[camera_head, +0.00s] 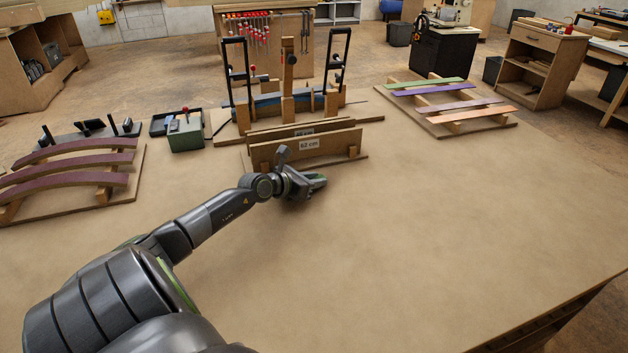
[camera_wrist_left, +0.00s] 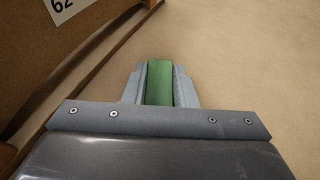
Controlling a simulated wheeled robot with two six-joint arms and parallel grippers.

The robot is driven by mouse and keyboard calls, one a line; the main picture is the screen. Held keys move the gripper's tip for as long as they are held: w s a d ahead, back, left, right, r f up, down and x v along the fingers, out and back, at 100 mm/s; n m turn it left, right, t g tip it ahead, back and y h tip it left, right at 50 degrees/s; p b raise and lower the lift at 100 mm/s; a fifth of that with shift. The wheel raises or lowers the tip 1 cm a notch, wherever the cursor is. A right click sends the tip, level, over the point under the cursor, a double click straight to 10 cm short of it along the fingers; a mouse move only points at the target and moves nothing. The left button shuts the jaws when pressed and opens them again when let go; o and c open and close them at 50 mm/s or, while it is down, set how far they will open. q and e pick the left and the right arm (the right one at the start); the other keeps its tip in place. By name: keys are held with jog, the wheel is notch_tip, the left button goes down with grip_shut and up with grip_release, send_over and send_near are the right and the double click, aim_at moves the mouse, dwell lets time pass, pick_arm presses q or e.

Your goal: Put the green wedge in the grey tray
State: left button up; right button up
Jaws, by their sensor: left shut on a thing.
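My left gripper (camera_head: 314,187) is low over the table, just in front of the board marked 62 cm. It is shut on the green wedge (camera_wrist_left: 159,84), which shows between its two grey fingers in the left wrist view. In the head view the wedge is mostly hidden by the fingers. The dark grey tray (camera_head: 160,127) lies at the back left of the table, to the left of the gripper and farther away. My right gripper is not in view.
A grey-green box (camera_head: 186,137) stands against the tray's front. The upright board (camera_head: 290,153) stands close behind my gripper. A clamp rig (camera_head: 288,100) is behind it. Curved laminations (camera_head: 75,165) lie at left, coloured strips (camera_head: 455,103) at back right. The table's right and front are clear.

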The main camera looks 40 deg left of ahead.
pick_arm(q)
jog(key=shift+f, duration=0.2)
jog(key=o, duration=0.7)
jog(key=shift+r, duration=0.1)
jog(key=shift+o, duration=1.3)
jog(key=shift+r, duration=0.1)
jog(key=shift+s+r, duration=0.1)
jog(key=p+v, duration=0.3)
jog(key=v, duration=0.7)
jog(key=shift+s+r, duration=0.3)
jog(key=shift+s, duration=0.55)
